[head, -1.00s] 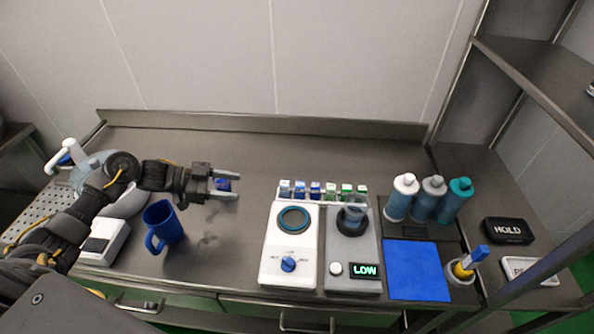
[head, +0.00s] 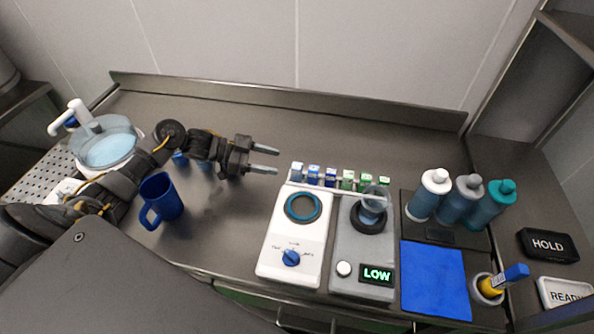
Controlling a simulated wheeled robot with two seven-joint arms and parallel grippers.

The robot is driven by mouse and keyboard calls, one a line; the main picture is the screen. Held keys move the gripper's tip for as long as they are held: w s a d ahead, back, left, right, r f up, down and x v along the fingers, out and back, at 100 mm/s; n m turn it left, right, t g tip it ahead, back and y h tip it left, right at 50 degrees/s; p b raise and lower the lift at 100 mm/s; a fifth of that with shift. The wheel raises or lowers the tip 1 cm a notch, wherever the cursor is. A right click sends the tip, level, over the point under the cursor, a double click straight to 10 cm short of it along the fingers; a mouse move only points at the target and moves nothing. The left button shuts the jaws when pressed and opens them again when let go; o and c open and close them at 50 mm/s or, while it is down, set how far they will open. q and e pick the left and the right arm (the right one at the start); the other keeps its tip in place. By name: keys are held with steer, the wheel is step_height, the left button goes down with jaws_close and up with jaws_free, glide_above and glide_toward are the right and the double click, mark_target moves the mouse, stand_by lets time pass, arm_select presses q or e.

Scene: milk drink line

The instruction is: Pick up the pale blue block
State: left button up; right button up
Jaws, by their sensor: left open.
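The pale blue block (head: 297,170) appears to be the leftmost of several small blocks standing in a row behind the white machine. Two bluer blocks and then green ones stand to its right. My left gripper (head: 267,160) reaches in from the left and is open, with nothing between its fingers. Its fingertips point right and end a little to the left of the pale blue block, apart from it in the picture. The gripper's height above the table is hard to tell. My right gripper is not in view.
A blue mug (head: 162,198) stands below my left arm. Small blue things (head: 180,158) show partly hidden behind the arm. The white dial machine (head: 297,240) and grey LOW machine (head: 348,262) stand before the row. Bottles (head: 430,195) stand right. The back table is clear.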

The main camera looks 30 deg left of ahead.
mark_target(294, 165)
arm_select(q)
steer(key=shift+x, duration=0.85)
steer(key=shift+w+d+p, duration=0.25)
steer(key=shift+d+p, duration=0.1)
steer(key=shift+p, duration=0.15)
steer(key=x, duration=0.1)
steer(key=p+x, duration=0.1)
steer(key=x, duration=0.1)
steer(key=shift+w+d+f, duration=0.15)
steer(key=shift+w+f, duration=0.05)
steer(key=shift+f, duration=0.2)
steer(key=shift+w+d+f, duration=0.15)
steer(key=shift+d, duration=0.1)
steer(key=shift+c, duration=0.4)
steer(key=c, duration=1.1)
steer(key=shift+p, duration=0.3)
